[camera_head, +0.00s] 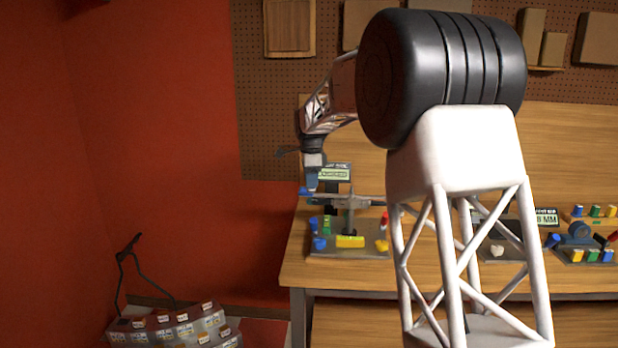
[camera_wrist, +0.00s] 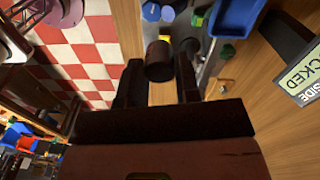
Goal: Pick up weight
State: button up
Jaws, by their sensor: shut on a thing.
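A dark brown cylinder (camera_wrist: 158,62), which looks like the weight, sits between the two dark fingers of my gripper (camera_wrist: 158,76) in the wrist view. My gripper is shut on it. In the head view my gripper (camera_head: 312,160) points down above the left end of a balance-like device (camera_head: 350,202) on the bench. The held weight is too small to make out clearly there. I cannot tell whether it touches anything below.
The wooden bench (camera_head: 300,272) holds the device, with blue, green, yellow and red pieces around it. A sign (camera_wrist: 305,75) stands to the right in the wrist view. My large arm link hides the bench's middle. A grey block with labels (camera_head: 170,328) stands lower left.

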jog(key=s+d, duration=0.1)
jog(key=s, duration=0.5)
jog(key=shift+s+d+r, duration=0.3)
jog(key=shift+d+r, duration=0.05)
jog(key=shift+d, duration=0.05)
jog(key=shift+d, duration=0.15)
dwell(0.6)
